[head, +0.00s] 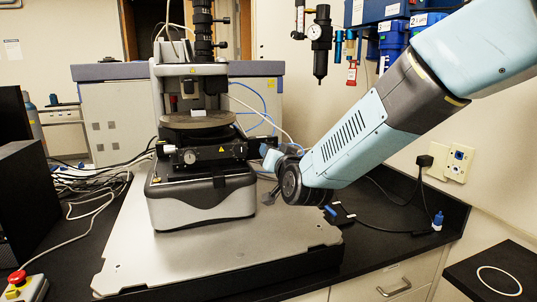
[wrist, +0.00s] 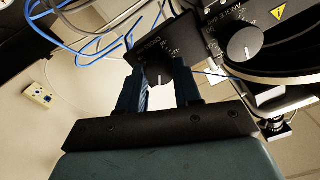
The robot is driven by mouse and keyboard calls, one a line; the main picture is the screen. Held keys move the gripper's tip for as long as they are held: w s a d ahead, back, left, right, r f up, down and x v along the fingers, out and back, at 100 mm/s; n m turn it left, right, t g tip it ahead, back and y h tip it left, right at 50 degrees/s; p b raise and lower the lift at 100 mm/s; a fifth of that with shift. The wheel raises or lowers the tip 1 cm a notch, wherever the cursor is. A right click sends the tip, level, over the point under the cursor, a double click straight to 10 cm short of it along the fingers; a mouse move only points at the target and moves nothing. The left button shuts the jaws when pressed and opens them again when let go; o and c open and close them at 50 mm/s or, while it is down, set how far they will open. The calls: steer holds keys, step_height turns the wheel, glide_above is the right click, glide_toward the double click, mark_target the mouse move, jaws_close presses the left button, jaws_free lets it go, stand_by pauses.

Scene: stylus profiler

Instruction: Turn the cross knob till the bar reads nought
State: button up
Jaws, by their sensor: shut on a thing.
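In the wrist view, the dark round cross knob (wrist: 159,73) sits on a black panel with lettering that begins "Cross". It has a pale pointer mark on its face. My gripper (wrist: 158,82) has one finger on each side of this knob and is shut on it. In the head view my gripper (head: 268,157) reaches the right side of the profiler's stage (head: 205,148), and the cross knob cannot be made out there.
A second knob (wrist: 243,44), lettered "Angle", sits close on the right in the wrist view, near a yellow warning triangle (wrist: 279,12). Blue cables (wrist: 85,45) run at upper left. The profiler stands on a grey plate (head: 200,255). A red stop button (head: 17,277) is at front left.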

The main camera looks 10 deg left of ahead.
steer(key=shift+s+a+f+m, duration=0.15)
steer(key=shift+f+m, duration=0.1)
steer(key=shift+m, duration=0.55)
steer(key=o, duration=0.8)
steer(key=shift+c, duration=0.2)
steer(key=shift+o, duration=1.4)
steer(key=shift+r, duration=0.1)
